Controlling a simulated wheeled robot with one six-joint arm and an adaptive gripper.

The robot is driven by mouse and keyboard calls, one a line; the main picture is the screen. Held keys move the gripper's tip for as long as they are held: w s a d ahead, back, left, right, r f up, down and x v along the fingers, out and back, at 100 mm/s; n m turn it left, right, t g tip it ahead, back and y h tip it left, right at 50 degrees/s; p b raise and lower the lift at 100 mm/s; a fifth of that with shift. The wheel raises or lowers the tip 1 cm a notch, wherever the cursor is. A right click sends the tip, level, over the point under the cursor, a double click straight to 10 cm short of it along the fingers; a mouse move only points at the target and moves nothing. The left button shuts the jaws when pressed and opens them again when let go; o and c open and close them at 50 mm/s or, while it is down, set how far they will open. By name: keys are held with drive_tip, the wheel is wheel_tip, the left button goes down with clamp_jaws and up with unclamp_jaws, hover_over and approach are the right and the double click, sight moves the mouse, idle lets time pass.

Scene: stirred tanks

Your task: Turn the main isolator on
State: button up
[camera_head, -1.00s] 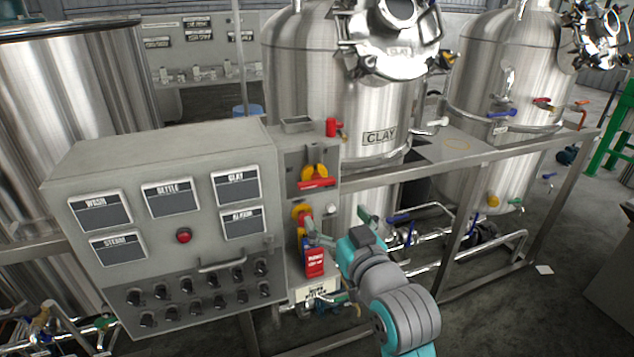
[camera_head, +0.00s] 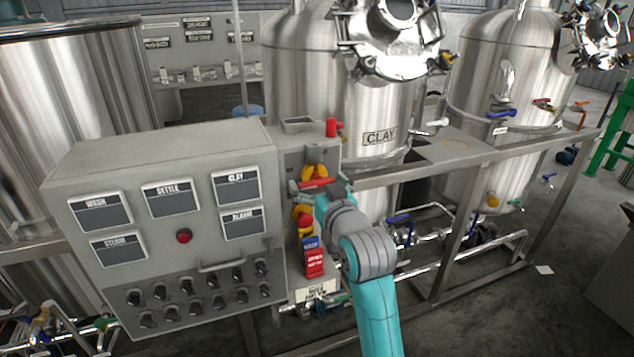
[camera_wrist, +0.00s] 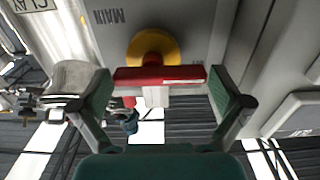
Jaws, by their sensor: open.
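The main isolator is a red bar handle (camera_wrist: 160,76) on a yellow round base (camera_wrist: 153,48), under the word MAIN in the wrist view. In the head view its yellow base (camera_head: 315,171) and red handle (camera_head: 317,183) show at the top of the narrow grey panel, partly hidden by my gripper. The handle lies level across the picture. My gripper (camera_wrist: 160,90) is open, with one green-padded finger near each end of the handle. A gap seems to show at both ends. In the head view my gripper (camera_head: 318,187) is in front of the isolator.
Below it sit a second red and yellow switch (camera_head: 303,217) and a hanging blue and red tag (camera_head: 313,260). The control panel (camera_head: 165,215) stands to the left. A steel tank marked CLAY (camera_head: 340,90) and a frame rail (camera_head: 480,157) are close behind and right.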

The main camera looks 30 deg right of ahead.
drive_tip(key=shift+w, duration=0.15)
drive_tip(key=shift+c, duration=0.3)
drive_tip(key=c, duration=0.8)
